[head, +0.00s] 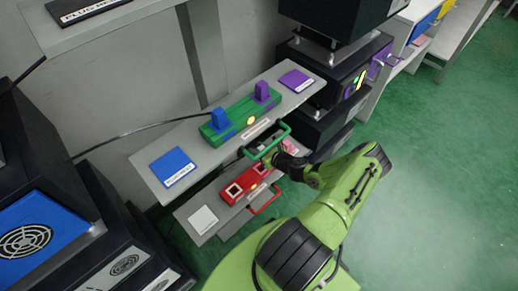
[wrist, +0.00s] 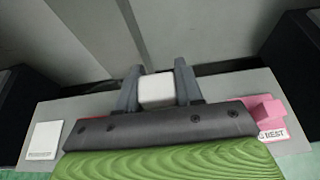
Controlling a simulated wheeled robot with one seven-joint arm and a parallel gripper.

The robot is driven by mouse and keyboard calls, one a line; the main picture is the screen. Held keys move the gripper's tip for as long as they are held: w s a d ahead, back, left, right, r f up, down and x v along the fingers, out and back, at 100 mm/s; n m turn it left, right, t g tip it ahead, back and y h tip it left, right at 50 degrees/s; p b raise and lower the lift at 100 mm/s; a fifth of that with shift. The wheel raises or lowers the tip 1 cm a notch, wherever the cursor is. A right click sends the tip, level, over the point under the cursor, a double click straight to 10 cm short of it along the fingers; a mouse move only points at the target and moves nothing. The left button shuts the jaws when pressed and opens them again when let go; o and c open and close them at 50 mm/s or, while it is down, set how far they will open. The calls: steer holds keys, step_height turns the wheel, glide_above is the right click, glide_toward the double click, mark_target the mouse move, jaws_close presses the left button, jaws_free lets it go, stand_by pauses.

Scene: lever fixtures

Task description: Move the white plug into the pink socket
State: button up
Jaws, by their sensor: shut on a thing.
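In the wrist view, my gripper (wrist: 157,88) is shut on the white plug (wrist: 156,89), a pale block held between its two grey fingers. In the head view, my gripper (head: 268,160) is over the lower shelf, near the red fixture's right end; the plug cannot be made out clearly there. The red fixture (head: 243,186) has a white-framed socket at its left. The pink socket cannot be clearly made out; my gripper partly covers that end. A pink block (wrist: 262,108) stands on a labelled pink pad at the right.
A white pad (head: 203,219) lies empty on the lower shelf's left. The upper shelf carries a green fixture (head: 220,132) with a blue and a purple plug. A green handle (head: 272,147) and a red handle (head: 264,205) stick out in front. Black cabinets stand at both sides.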

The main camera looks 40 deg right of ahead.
steer(key=shift+a, duration=0.1)
stand_by(0.3)
steer(key=b, duration=0.5)
glide_above(258, 166)
step_height(258, 166, down, 6)
steer(key=shift+r, duration=0.1)
stand_by(0.7)
stand_by(0.6)
steer(key=shift+f, duration=0.4)
steer(key=shift+f, duration=1.3)
